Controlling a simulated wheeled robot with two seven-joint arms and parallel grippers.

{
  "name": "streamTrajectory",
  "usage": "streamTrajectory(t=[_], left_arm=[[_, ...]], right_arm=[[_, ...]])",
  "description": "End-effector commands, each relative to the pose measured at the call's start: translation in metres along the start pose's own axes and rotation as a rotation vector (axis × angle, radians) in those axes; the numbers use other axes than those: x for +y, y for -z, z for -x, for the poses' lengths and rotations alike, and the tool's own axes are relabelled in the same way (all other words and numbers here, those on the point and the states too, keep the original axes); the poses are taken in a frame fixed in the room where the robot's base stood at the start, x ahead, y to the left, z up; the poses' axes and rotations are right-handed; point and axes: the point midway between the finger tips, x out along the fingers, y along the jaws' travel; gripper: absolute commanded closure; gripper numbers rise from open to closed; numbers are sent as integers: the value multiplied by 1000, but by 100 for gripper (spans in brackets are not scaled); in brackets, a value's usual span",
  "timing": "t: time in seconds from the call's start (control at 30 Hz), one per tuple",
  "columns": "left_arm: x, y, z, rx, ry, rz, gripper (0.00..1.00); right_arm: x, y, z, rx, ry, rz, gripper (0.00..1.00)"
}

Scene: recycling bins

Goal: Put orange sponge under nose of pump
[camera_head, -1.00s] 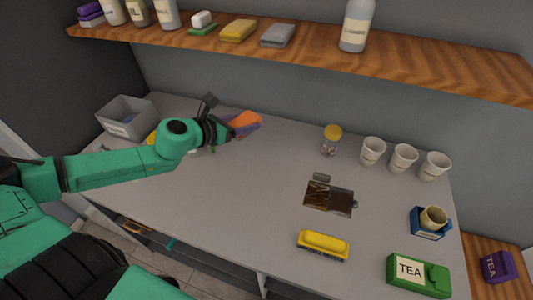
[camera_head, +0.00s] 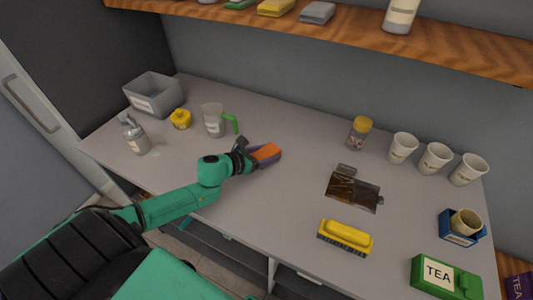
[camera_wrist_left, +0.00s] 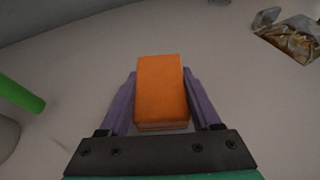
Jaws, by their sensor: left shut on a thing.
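The orange sponge (camera_head: 265,152) is between the purple fingers of my left gripper (camera_head: 262,156), above the middle of the grey counter. In the left wrist view the sponge (camera_wrist_left: 161,92) fills the gap between both fingers, and my left gripper (camera_wrist_left: 162,100) is shut on it. The pump (camera_head: 134,135) is a grey bottle at the far left of the counter, apart from the sponge. Its nose is at the top and too small to make out clearly. My right gripper is not in view.
A grey bin (camera_head: 154,94) is behind. The front left counter is clear.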

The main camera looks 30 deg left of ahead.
Motion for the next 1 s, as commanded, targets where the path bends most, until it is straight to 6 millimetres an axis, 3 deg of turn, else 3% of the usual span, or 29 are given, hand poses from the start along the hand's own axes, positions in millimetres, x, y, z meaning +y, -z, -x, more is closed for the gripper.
streamTrajectory(t=[0.13, 0.17, 0.2, 0.23, 0.63, 1.0], left_arm=[[0, 4, -2, 0, 0, 0, 97], [0, 2, -1, 0, 0, 0, 24], [0, 2, -1, 0, 0, 0, 9], [0, 2, -1, 0, 0, 0, 6], [0, 1, 3, 2, -1, 2, 6], [-1, 2, 52, 4, 1, 2, 6]], right_arm=[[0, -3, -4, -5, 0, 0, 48], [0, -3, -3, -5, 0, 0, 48], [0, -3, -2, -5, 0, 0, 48], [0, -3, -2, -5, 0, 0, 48], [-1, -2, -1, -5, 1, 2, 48], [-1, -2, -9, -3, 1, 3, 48]])
